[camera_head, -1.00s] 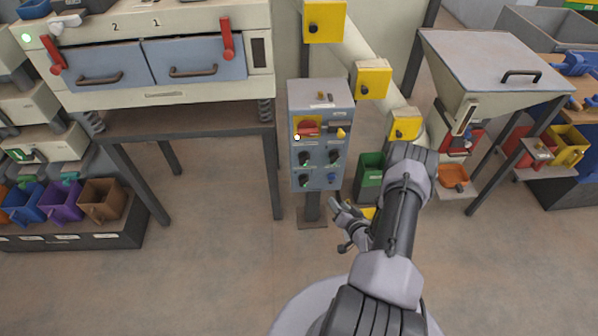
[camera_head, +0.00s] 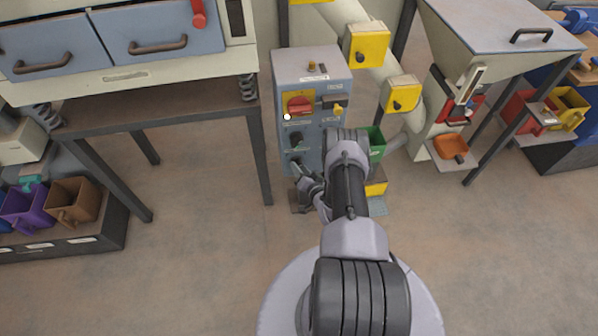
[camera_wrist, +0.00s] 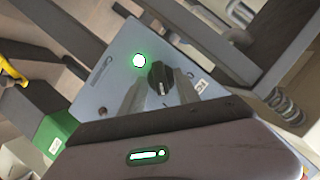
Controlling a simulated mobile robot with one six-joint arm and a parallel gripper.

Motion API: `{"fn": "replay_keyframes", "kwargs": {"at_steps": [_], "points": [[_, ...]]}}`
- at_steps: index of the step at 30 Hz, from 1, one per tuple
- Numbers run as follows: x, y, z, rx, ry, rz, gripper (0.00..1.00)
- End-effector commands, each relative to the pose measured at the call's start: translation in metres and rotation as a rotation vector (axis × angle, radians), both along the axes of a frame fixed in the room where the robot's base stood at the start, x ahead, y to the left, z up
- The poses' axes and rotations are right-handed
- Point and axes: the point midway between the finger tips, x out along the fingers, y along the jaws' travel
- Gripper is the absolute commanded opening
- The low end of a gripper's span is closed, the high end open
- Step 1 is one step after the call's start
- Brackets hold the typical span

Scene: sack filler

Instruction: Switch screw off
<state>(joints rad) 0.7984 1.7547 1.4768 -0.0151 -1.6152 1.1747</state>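The grey control box (camera_head: 312,75) stands on a post in the middle of the head view. A red rotary switch (camera_head: 299,104), a small yellow lever (camera_head: 338,110) and black knobs (camera_head: 296,139) are on its front; the labels are too small to read. My arm hides the panel's lower right. My gripper (camera_head: 299,172) is in front of the panel's lower left. In the wrist view, a black knob (camera_wrist: 160,78) with a pale mark sits beside a lit green lamp (camera_wrist: 139,60). My open gripper (camera_wrist: 158,95) has one finger towards each side of this knob; contact is unclear.
A green bin (camera_head: 376,142) stands right of the box, close to my arm. A hopper (camera_head: 490,45) is further right. The floor (camera_head: 190,250) at front left is clear.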

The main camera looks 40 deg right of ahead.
Motion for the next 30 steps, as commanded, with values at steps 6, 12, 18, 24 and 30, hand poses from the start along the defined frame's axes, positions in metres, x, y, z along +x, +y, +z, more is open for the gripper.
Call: {"fn": "replay_keyframes", "kwargs": {"at_steps": [6, 12, 18, 24, 30], "points": [[0.0092, -0.0028, -0.002, 0.0, 0.0, 0.0, 0.38], [0.0089, -0.0028, -0.0015, 0.0, 0.0, 0.0, 0.3], [0.0087, -0.0026, -0.0018, 0.0, 0.0, 0.0, 0.0], [0.0086, -0.0024, -0.0017, -0.003, 0.003, 0.0, 0.0], [0.009, -0.0012, -0.0003, -0.047, 0.029, 0.003, 0.0]]}}
